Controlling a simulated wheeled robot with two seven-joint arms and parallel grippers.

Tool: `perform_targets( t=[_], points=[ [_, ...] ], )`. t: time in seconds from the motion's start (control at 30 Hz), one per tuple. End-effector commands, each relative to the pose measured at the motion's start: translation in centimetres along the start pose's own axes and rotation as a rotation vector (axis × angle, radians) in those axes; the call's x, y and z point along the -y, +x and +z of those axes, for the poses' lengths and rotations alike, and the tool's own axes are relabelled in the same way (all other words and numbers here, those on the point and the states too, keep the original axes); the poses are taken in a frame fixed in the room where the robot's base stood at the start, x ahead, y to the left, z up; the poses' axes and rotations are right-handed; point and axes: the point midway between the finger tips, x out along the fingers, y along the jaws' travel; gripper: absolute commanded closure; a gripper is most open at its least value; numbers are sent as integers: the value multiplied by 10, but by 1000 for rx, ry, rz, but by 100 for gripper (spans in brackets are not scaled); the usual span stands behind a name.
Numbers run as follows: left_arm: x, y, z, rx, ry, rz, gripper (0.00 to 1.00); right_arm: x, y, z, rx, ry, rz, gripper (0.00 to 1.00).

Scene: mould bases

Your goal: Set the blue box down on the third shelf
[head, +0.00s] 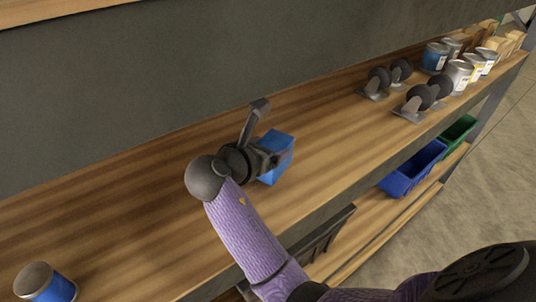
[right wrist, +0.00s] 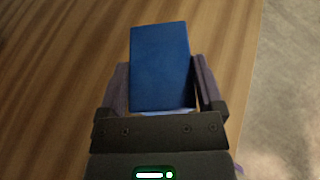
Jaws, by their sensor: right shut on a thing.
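The blue box (head: 277,157) is in my right gripper (head: 262,156), over the middle of a wooden shelf (head: 330,125). In the right wrist view, the blue box (right wrist: 160,66) stands between the two fingers of the right gripper (right wrist: 160,88), which is shut on it. The wooden shelf surface (right wrist: 60,70) shows behind it. I cannot tell whether the box touches the shelf. The left gripper is not in view.
Several casters (head: 415,101) and cans (head: 459,74) stand at the shelf's far right. A blue can (head: 45,284) is at the lower left. Blue (head: 412,170) and green (head: 458,134) bins sit on a lower shelf. The shelf around the box is clear.

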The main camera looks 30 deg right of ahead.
Motion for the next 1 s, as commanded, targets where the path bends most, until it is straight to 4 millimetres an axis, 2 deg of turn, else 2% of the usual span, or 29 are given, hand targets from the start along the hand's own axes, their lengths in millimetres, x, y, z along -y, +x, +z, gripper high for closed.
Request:
perform_targets(
  t=[0.03,0.17,1.0],
  points=[
    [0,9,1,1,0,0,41,0,3,-6,1,1,0,100],
    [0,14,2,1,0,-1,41,0,4,-9,1,1,0,100],
    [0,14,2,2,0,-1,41,0,6,-15,2,0,0,100]
  ],
)
